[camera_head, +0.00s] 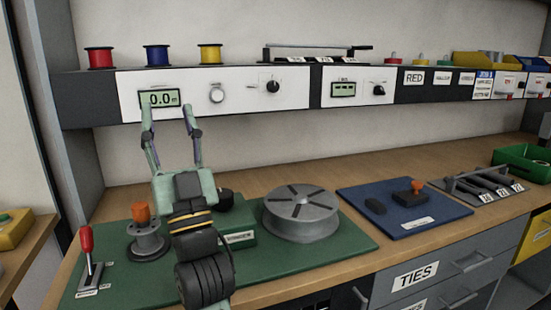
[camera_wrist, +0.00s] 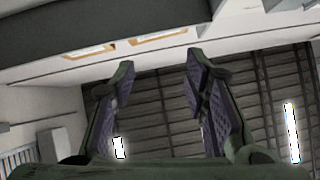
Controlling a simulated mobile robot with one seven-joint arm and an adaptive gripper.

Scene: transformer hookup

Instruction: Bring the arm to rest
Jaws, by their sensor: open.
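My gripper (camera_head: 168,112) is raised above the workbench, fingers pointing up and spread apart. Nothing is between the fingers. In the head view its tips overlap the lower edge of the white panel with the 0.0 display (camera_head: 160,98); I cannot tell how far apart they are in depth. In the wrist view the open fingers (camera_wrist: 158,78) frame a dark slatted surface with bright lights, and hold nothing. My arm hides part of the green mat (camera_head: 330,253) below.
A grey round turntable (camera_head: 301,213), an orange-topped spindle (camera_head: 146,238) and a red-handled lever (camera_head: 88,255) stand on the mat. A blue mat (camera_head: 370,222) lies to the right. A shelf carries red (camera_head: 100,57), blue (camera_head: 157,55) and yellow (camera_head: 210,54) spools.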

